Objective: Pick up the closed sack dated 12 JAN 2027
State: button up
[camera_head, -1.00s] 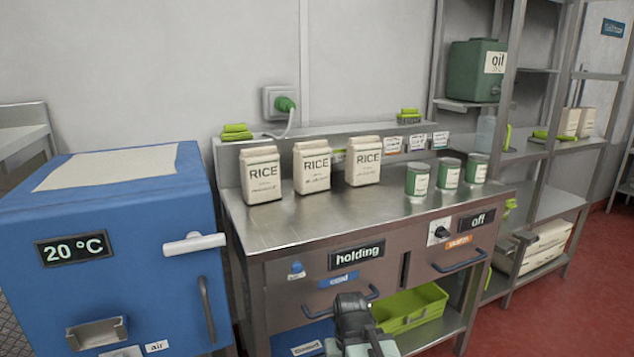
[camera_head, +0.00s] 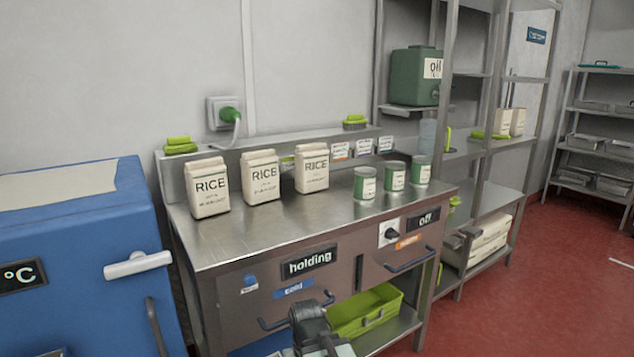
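Three upright cream sacks marked RICE stand in a row on the steel counter: a left sack (camera_head: 207,188), a middle sack (camera_head: 261,177) and a right sack (camera_head: 312,168). All three look closed at the top. Their small print is too small to read, so I cannot tell which carries 12 JAN 2027. My gripper (camera_head: 318,346) is at the bottom edge of the view, in front of the counter and below its top, apart from the sacks. Its fingertips are cut off or unclear, so I cannot tell whether it is open.
The steel counter (camera_head: 290,225) has free room in front of the sacks. Three green tins stand at its right, the nearest tin (camera_head: 365,184) beside the right sack. A blue cabinet (camera_head: 80,270) stands left. A green crate (camera_head: 366,311) sits on the lower shelf.

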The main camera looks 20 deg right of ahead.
aim_at(311, 160)
jog(key=u, duration=2.3)
jog(key=k, duration=1.1)
jog(key=z, duration=0.75)
jog(key=i, duration=1)
jog(key=u, duration=0.05)
